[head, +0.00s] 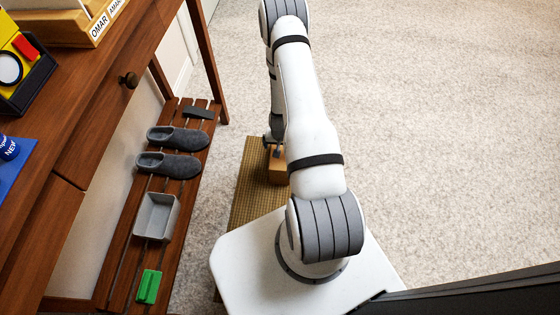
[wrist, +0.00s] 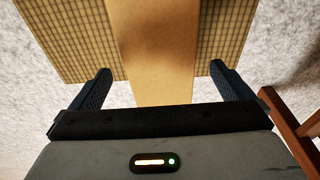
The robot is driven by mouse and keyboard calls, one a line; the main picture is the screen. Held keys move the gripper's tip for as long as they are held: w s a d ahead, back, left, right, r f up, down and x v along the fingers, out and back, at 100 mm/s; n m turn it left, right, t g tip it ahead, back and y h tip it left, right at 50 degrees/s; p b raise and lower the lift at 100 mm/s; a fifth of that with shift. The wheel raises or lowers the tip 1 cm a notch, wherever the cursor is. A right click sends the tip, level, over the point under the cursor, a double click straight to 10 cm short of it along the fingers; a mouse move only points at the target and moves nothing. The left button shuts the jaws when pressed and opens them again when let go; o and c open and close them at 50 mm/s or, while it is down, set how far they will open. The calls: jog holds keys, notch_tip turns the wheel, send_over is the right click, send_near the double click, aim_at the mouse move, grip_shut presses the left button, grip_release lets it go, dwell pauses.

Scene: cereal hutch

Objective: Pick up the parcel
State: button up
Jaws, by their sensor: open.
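The parcel is a brown cardboard box (head: 277,171) on a woven tan mat (head: 250,186), partly hidden behind my arm in the head view. In the wrist view the parcel (wrist: 158,45) fills the middle, running from the top edge down to my gripper's body. My gripper (wrist: 161,80) is open, with one dark finger on each side of the parcel and a gap on both sides. In the head view only a dark part of my gripper (head: 272,138) shows at the parcel's far end. Whether the fingers touch the parcel lower down is hidden.
A low slatted wooden rack (head: 121,284) stands left of the mat with grey slippers (head: 172,165), a grey tray (head: 156,216) and a green item (head: 148,287). A wooden hutch (head: 100,105) rises above it. The carpet (head: 450,130) on the right is clear.

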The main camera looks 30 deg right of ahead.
notch_tip(320, 180, down, 7)
jog(key=w+b, duration=0.1)
jog(key=b, duration=0.2)
jog(key=shift+d+b, duration=0.35)
jog(key=shift+f, duration=0.1)
jog(key=shift+c, duration=0.6)
jog(key=c, duration=1.3)
